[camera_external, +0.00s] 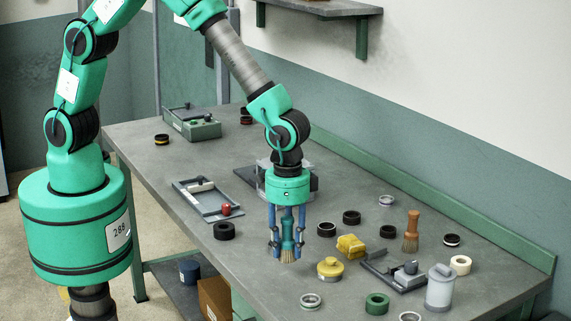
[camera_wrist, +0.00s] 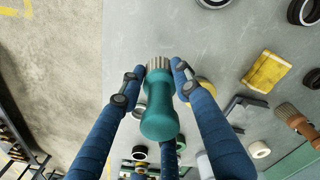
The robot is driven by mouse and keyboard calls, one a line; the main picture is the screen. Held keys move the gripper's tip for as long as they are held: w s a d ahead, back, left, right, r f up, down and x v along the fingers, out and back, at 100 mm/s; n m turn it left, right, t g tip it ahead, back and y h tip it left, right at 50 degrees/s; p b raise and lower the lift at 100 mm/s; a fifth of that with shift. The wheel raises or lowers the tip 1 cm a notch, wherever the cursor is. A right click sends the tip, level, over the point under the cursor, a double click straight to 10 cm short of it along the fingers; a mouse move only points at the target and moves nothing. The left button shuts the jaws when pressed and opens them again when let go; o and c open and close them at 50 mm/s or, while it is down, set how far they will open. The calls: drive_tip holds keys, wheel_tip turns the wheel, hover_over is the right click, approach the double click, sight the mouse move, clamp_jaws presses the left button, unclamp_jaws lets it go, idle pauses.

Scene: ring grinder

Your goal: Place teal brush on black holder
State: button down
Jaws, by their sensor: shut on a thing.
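My gripper (camera_external: 287,245) points down over the front part of the grey table, with its blue fingers shut on the teal brush (camera_wrist: 160,115). The brush is upright, with the teal handle up and the pale bristles (camera_external: 287,256) down. In the wrist view the bristles (camera_wrist: 158,64) show between the fingertips. The bristles are close to the tabletop; I cannot tell whether they touch. A dark, angular bracket (camera_external: 378,270) with a grey block, probably the black holder, lies to the right of the gripper. It shows partly in the wrist view (camera_wrist: 236,101).
A wooden brush (camera_external: 411,233) and a grey canister (camera_external: 440,287) stand beyond. Several rings are scattered around. A grey tray (camera_external: 200,205) lies left.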

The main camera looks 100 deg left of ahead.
drive_tip(key=s+a+r+p, duration=0.1)
drive_tip(key=s+a, duration=0.3)
drive_tip(key=s, duration=0.8)
drive_tip(key=s+a+r+p, duration=0.1)
drive_tip(key=s+a, duration=0.4)
drive_tip(key=s, duration=0.8)
drive_tip(key=s+a+r+p, duration=0.1)
drive_tip(key=s+a, duration=0.4)
drive_tip(key=s, duration=0.8)
drive_tip(key=shift+a, duration=0.2)
drive_tip(key=shift+w+f, duration=0.1)
drive_tip(key=b, duration=0.1)
hover_over(224, 226)
drive_tip(key=shift+d+f, duration=0.1)
drive_tip(key=shift+f, duration=0.65)
drive_tip(key=shift+f+b, duration=0.3)
drive_tip(key=shift+f, duration=1.4)
drive_tip(key=shift+f, duration=0.2)
